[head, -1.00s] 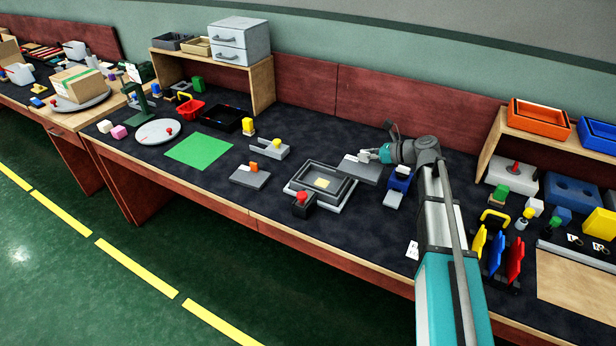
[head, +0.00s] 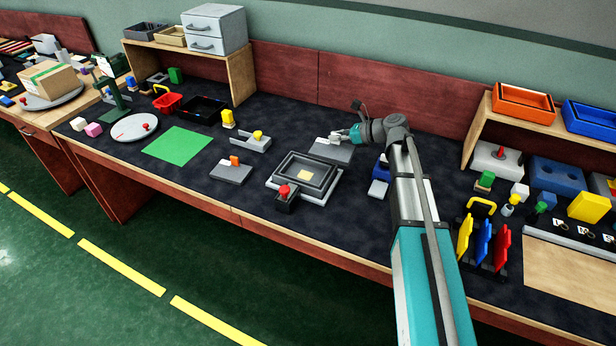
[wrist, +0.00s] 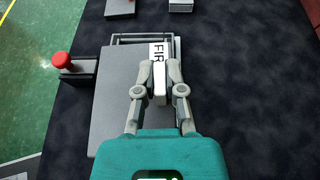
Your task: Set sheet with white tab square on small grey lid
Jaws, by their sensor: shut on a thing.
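My gripper (head: 340,138) is shut on the white tab (wrist: 159,82) of a flat grey sheet (head: 331,152). The sheet also shows in the wrist view (wrist: 117,105), extending left of the fingers and hiding most of what lies below. The tab carries black letters reading "FIR". In the head view the sheet is behind and right of a dark grey stepped tray (head: 288,170) with a tan square inside. A grey plate with an orange knob (head: 231,175) lies left of the tray. I cannot tell for sure which grey piece is the small lid.
A red-knobbed block (head: 284,195) stands at the tray's front corner. A blue block with a light grey piece (head: 378,188) is right of the tray. A grey bracket with a yellow knob (head: 250,143) is farther left.

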